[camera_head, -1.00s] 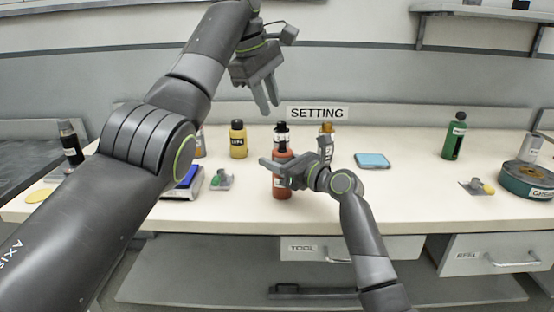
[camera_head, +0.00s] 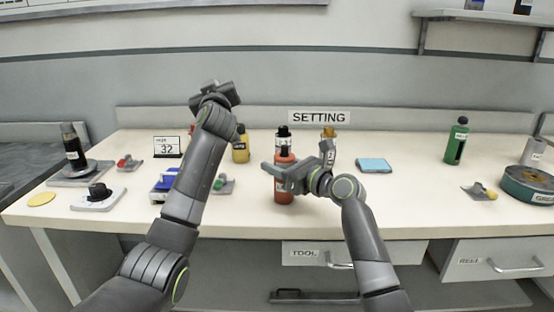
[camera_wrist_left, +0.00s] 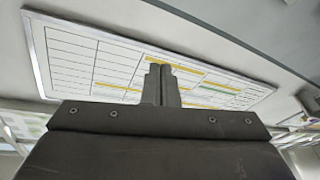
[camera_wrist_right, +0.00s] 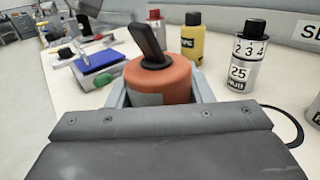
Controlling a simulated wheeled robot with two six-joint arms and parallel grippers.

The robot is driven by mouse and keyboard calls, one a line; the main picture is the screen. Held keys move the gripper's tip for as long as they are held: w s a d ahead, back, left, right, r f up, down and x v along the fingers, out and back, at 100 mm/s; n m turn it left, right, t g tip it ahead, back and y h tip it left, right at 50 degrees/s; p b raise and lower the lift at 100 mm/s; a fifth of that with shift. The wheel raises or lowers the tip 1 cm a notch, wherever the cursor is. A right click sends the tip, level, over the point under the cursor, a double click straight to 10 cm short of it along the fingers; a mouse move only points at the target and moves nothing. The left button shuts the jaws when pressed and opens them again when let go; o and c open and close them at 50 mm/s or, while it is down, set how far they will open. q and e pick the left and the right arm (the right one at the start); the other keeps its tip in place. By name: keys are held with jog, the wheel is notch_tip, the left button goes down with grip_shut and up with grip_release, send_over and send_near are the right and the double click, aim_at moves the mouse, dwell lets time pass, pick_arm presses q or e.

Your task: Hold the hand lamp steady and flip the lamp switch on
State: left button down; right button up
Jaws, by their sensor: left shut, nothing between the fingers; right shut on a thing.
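The hand lamp (camera_head: 284,194) is an orange-red cylinder standing upright near the front middle of the bench. My right gripper (camera_head: 272,173) is shut around its body. In the right wrist view the lamp (camera_wrist_right: 163,83) sits between the fingers, with a black switch lever (camera_wrist_right: 149,42) tilted on its top. My left gripper (camera_head: 215,93) is raised to the left of the lamp, apart from it. In the left wrist view its fingers (camera_wrist_left: 161,84) are together and empty, facing a wall chart.
A grey numbered cylinder (camera_wrist_right: 244,60) and a yellow bottle (camera_head: 240,150) stand behind the lamp. A blue pad (camera_head: 374,165) and green bottle (camera_head: 456,145) are to the right. A blue-topped device (camera_head: 164,185) and black-knobbed plate (camera_head: 98,197) are at left.

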pick_arm(q)
jog(key=s+d+f+m+t+h, duration=0.1)
jog(key=s+d+m+t+h, duration=0.15)
jog(key=s+m+h, duration=0.5)
jog(key=s+d+f+m+t+h, duration=0.15)
jog(key=s+m+t+h, duration=0.25)
jog(key=m, duration=0.7)
jog(key=m+g+h, duration=0.8)
jog(key=m+g, duration=0.2)
jog(key=m, duration=0.8)
send_near(285, 150)
jog(key=s+a, duration=0.2)
jog(key=s, duration=0.1)
jog(key=shift+s+f+m+g, duration=0.1)
jog(key=shift+f+m+g, duration=0.05)
jog(key=shift+m+g, duration=0.1)
jog(key=x, duration=1)
